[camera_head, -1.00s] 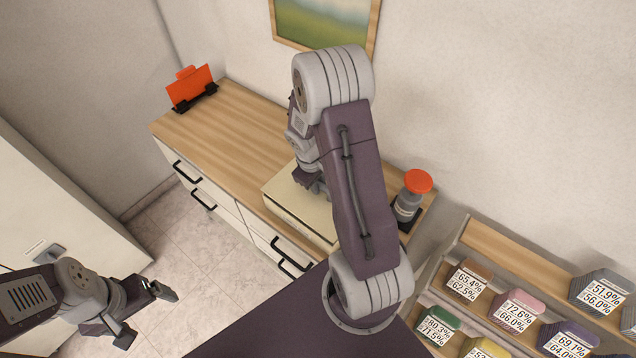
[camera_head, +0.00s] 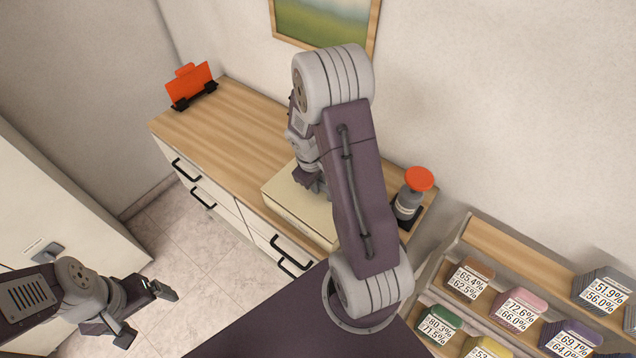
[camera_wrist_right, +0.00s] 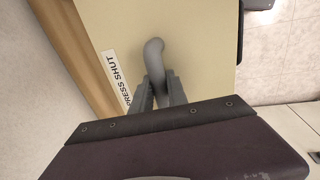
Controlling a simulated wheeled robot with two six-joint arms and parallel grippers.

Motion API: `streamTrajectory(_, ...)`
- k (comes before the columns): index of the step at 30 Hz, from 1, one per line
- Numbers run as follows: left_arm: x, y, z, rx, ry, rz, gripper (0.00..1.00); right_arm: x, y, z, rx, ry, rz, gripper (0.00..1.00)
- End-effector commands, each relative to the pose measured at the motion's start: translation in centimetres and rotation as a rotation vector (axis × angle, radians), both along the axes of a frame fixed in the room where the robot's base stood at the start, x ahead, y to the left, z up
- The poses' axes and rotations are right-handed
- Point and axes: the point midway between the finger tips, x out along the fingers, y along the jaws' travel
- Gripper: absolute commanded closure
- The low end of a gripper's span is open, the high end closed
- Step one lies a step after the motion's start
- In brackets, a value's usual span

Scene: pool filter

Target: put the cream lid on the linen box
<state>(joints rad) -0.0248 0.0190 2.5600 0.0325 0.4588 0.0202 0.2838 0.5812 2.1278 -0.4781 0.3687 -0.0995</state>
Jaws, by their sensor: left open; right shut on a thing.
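The cream lid (camera_head: 277,187) lies on top of the linen box (camera_head: 300,226) on the wooden counter, partly hidden behind my right arm. In the right wrist view the lid (camera_wrist_right: 200,40) is a flat cream panel with a grey hooked handle (camera_wrist_right: 153,55) and a white label reading "PRESS SHUT". My right gripper (camera_wrist_right: 160,88) is shut on that handle. In the head view its fingers (camera_head: 318,188) are mostly hidden at the lid. I cannot tell whether the lid is fully seated. My left gripper (camera_head: 150,312) is open and empty over the floor at the lower left.
The wooden counter (camera_head: 225,125) is clear left of the box. An orange card in a black stand (camera_head: 190,87) is at its far end. A grey jar with an orange cap (camera_head: 410,195) stands right of the box. A shelf (camera_head: 500,250) of labelled blocks is lower right.

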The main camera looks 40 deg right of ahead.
Motion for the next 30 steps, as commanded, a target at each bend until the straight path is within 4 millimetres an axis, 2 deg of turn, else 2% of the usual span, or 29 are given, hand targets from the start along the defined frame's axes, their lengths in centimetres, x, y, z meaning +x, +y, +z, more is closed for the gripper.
streamTrajectory(21, 0.00, 0.00, -0.69, 0.000, 0.000, 0.000, 0.10, 0.01, 0.00, -0.73, 0.000, 0.000, 0.000, 1.00)
streamTrajectory(22, 0.00, 0.00, -0.69, 0.000, 0.000, 0.000, 0.10, 0.01, 0.00, -0.73, 0.000, 0.000, 0.000, 0.78)
streamTrajectory(24, 0.00, 0.00, -0.69, 0.000, 0.000, 0.000, 0.10, 0.01, 0.00, -0.73, 0.000, 0.000, 0.000, 0.59)
streamTrajectory(25, 0.00, 0.00, -0.69, 0.000, 0.000, 0.000, 0.10, 0.01, 0.00, -0.73, 0.000, 0.000, 0.000, 0.55)
streamTrajectory(30, 0.00, 0.00, -0.69, 0.000, 0.000, 0.000, 0.10, 0.01, 0.00, -0.73, 0.000, 0.000, 0.000, 0.55)
